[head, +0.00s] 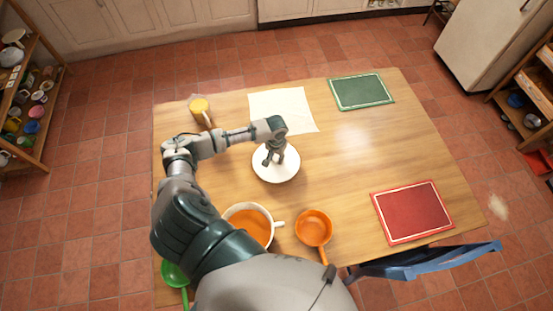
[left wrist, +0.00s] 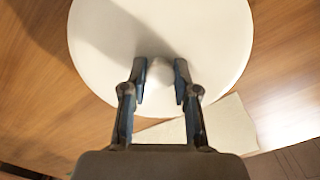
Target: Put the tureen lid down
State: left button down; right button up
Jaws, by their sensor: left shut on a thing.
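The tureen lid (head: 287,172) is a white round disc over the middle of the table, between the white cloth and the tureen. It fills the upper part of the left wrist view (left wrist: 215,50), with its small knob (left wrist: 182,70) between my fingers. My left gripper (head: 274,157) points down over the lid's centre and is shut on the knob; its fingers also show in the left wrist view (left wrist: 160,85). I cannot tell whether the lid touches the table. The tureen (head: 228,212), white with orange contents, stands uncovered near the front edge, partly hidden by my arm. My right gripper is out of view.
A white cloth (head: 283,108) lies behind the lid. A green mat (head: 362,91) is at the back right, a red mat (head: 411,211) at the front right. The table's (head: 345,165) right middle is clear.

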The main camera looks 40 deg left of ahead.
aim_at(277, 158)
pick_arm(q)
jog(key=shift+f, duration=0.75)
jog(key=shift+a, duration=0.1)
jog(key=shift+s, duration=0.1)
jog(key=c, duration=1.1)
grip_release()
jog(key=shift+d, duration=0.25)
jog(key=shift+o, duration=1.1)
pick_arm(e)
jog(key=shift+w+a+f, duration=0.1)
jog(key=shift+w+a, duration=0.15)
pick_arm(q)
jog(key=shift+r, duration=0.25)
notch_tip(277, 158, up, 12)
jog(key=shift+f+p, duration=0.2)
jog(key=shift+p, duration=0.25)
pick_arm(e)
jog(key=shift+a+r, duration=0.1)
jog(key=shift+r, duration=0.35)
